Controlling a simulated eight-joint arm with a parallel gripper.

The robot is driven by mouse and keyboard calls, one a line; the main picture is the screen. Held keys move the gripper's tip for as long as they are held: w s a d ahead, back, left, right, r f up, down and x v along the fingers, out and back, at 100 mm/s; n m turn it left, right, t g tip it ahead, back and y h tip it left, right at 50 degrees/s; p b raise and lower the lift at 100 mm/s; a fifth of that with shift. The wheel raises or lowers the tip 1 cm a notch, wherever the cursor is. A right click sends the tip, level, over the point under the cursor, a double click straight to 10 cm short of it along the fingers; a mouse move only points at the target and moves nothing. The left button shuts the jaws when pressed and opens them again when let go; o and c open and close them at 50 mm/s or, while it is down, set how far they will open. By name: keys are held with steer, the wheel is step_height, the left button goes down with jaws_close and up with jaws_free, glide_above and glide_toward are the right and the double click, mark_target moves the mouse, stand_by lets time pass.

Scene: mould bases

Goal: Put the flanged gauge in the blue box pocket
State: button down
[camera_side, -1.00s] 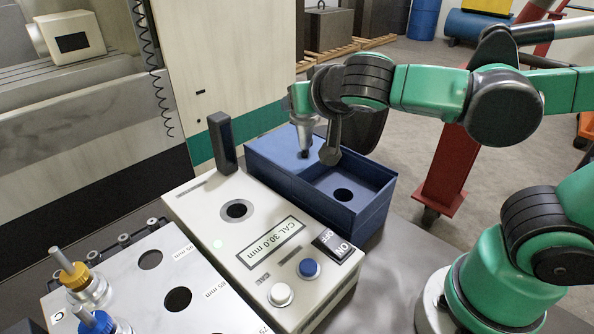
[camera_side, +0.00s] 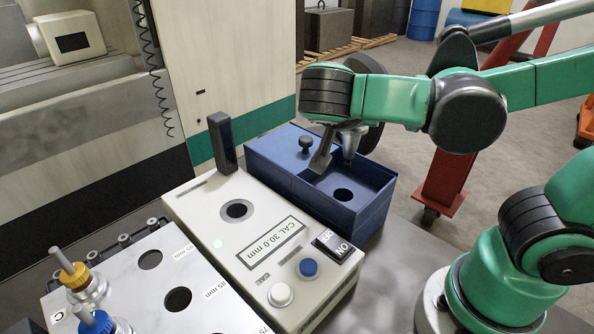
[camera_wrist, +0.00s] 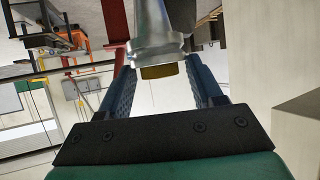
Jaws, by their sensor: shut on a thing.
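My gripper (camera_side: 324,155) is shut on the flanged gauge (camera_side: 350,142), a silvery metal piece. In the wrist view the gauge (camera_wrist: 160,45) sits between the two dark blue fingers, with a wide flange and a brass-yellow end towards the palm. In the side view it hangs above the rear part of the blue box pocket (camera_side: 372,184), its narrow tip pointing down. The pocket is an open recess in the blue box (camera_side: 270,158) with a dark round hole (camera_side: 343,195) in its floor. The gauge is partly hidden by my wrist and finger.
A black knob (camera_side: 306,145) stands on the box's covered left half. A rack (camera_side: 150,290) with yellow-collared (camera_side: 80,272) and blue-collared (camera_side: 95,322) gauges is at lower left.

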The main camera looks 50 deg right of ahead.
step_height(320, 180, down, 11)
stand_by(0.8)
steer(key=shift+c, duration=0.7)
jaws_free()
steer(key=v, duration=0.7)
steer(key=shift+a, duration=0.2)
steer(key=shift+s+r, duration=0.1)
